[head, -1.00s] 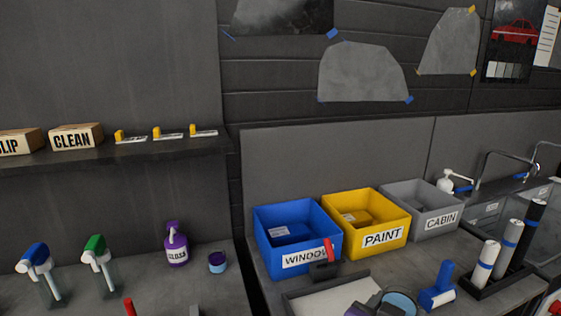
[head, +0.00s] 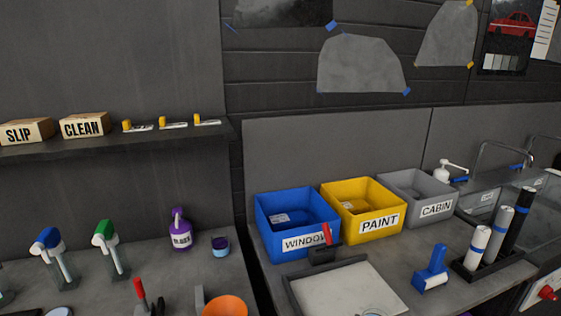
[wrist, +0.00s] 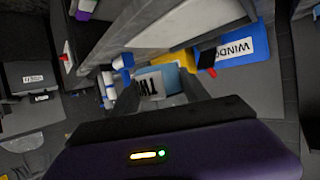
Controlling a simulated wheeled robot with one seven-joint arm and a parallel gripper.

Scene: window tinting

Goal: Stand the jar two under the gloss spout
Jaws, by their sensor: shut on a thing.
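My gripper (wrist: 158,90) shows in the wrist view only, shut on a light blue jar (wrist: 172,76). The jar's white label is turned round in that view and starts with "T"; the rest is partly hidden. The purple bottle (head: 180,232), whose small label seems to read GLOSS, stands on the left counter in the head view, with a purple pump top. A small jar with a dark purple rim and light blue lower part (head: 221,247) stands just right of the bottle; I cannot read a label on it.
Green-topped (head: 106,240) and blue-topped (head: 47,245) spray bottles stand left of the purple bottle. An orange bowl (head: 226,306) and a red-handled tool (head: 139,288) are in front. WINDOW (head: 283,207), PAINT (head: 381,212) and CABIN (head: 405,183) bins line the right counter, behind a tray (head: 290,290).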

